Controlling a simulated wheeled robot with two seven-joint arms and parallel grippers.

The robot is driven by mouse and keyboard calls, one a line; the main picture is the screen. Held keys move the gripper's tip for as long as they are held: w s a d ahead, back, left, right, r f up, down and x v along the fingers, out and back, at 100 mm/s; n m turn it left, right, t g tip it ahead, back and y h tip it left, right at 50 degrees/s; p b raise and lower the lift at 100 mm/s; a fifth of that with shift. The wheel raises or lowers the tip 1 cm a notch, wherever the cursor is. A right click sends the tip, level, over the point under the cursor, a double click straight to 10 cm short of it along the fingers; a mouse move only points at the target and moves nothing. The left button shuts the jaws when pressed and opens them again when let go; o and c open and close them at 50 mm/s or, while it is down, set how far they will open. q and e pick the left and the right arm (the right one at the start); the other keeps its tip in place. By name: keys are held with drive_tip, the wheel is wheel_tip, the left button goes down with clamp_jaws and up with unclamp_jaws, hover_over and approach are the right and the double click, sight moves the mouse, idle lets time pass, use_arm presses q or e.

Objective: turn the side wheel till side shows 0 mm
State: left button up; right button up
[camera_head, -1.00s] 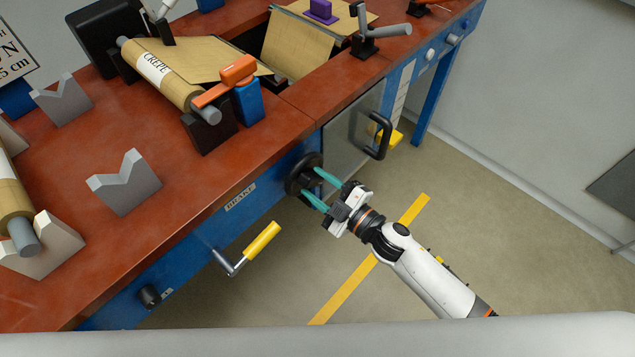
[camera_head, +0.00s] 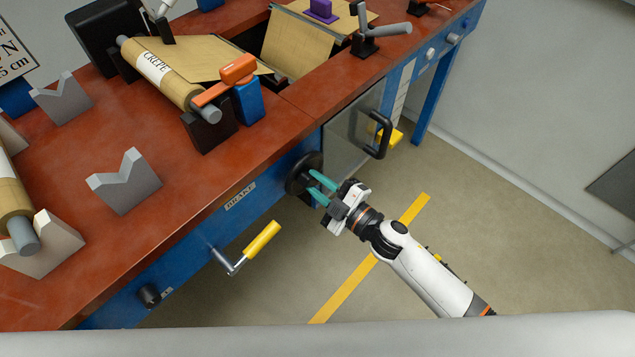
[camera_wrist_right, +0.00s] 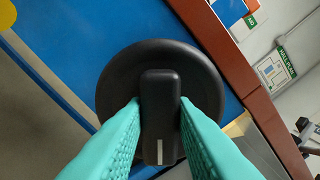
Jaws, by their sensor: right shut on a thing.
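A black round knob (camera_head: 303,174) sits on the blue front panel, just right of the BRAKE label (camera_head: 240,196). In the right wrist view the knob (camera_wrist_right: 160,75) has a raised bar across it with a white mark at its lower end. My right gripper (camera_head: 314,186) is shut on this bar, one teal finger on each side, as the right wrist view shows (camera_wrist_right: 159,122). No readout of side in mm is legible. My left gripper is not in view.
A yellow-handled crank (camera_head: 262,240) and a small black knob (camera_head: 149,295) are on the panel to the left. A black door handle (camera_head: 381,135) sticks out to the right of my gripper. The floor (camera_head: 470,230) in front is clear apart from yellow tape.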

drive_tip(key=n, duration=0.3)
drive_tip(key=shift+f+n+b, duration=0.15)
drive_tip(key=shift+n+b, duration=0.15)
drive_tip(key=shift+b, duration=0.05)
drive_tip(key=shift+n+b, duration=0.35)
drive_tip(key=shift+n, duration=1.25)
drive_tip(key=o, duration=1)
drive_tip(key=b+v, duration=0.1)
drive_tip(key=v, duration=1.1)
drive_tip(key=shift+b, duration=0.4)
